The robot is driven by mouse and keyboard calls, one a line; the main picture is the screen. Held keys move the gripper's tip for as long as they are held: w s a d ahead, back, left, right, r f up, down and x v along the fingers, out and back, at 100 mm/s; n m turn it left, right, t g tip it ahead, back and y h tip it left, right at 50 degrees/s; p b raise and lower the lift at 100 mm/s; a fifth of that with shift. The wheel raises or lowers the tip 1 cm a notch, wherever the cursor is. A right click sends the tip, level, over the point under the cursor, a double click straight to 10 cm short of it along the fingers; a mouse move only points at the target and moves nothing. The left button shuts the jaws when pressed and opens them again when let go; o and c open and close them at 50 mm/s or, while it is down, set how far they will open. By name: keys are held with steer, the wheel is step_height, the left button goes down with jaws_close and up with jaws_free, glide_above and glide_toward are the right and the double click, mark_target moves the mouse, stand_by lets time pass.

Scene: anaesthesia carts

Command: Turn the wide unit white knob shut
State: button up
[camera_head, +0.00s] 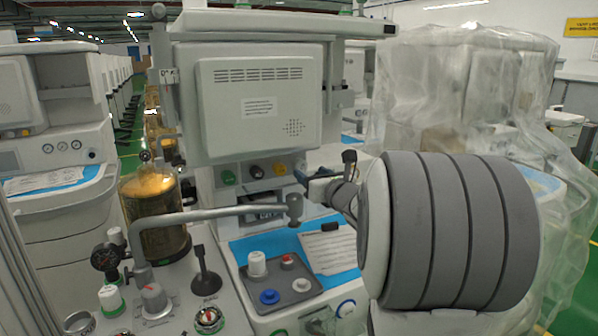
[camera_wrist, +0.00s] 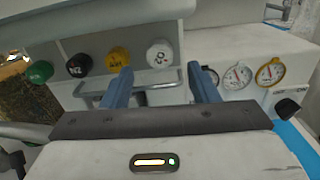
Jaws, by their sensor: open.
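A white round knob (camera_wrist: 160,54) with dark marks on its face sits at the right end of a row of knobs on a grey panel in the wrist view. My gripper (camera_wrist: 159,70) is open, its two blue-grey fingers apart, with the white knob showing between their tips. No contact with the knob is visible, and the remaining distance is hard to tell. In the head view my gripper (camera_head: 308,180) is at the right end of the same row, in front of the unit. I cannot make out the white knob there.
Yellow (camera_wrist: 118,58), black (camera_wrist: 78,66) and green (camera_wrist: 40,71) knobs continue the row leftward. A metal rail (camera_wrist: 146,88) runs below them. Gauges (camera_wrist: 237,75) are to the right. A grey pipe (camera_head: 215,213) and an amber canister (camera_head: 152,205) stand at left in the head view.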

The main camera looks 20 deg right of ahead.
mark_target(302, 167)
steer(key=w, duration=0.5)
steer(key=shift+w+a, duration=0.15)
steer(key=shift+w, duration=0.05)
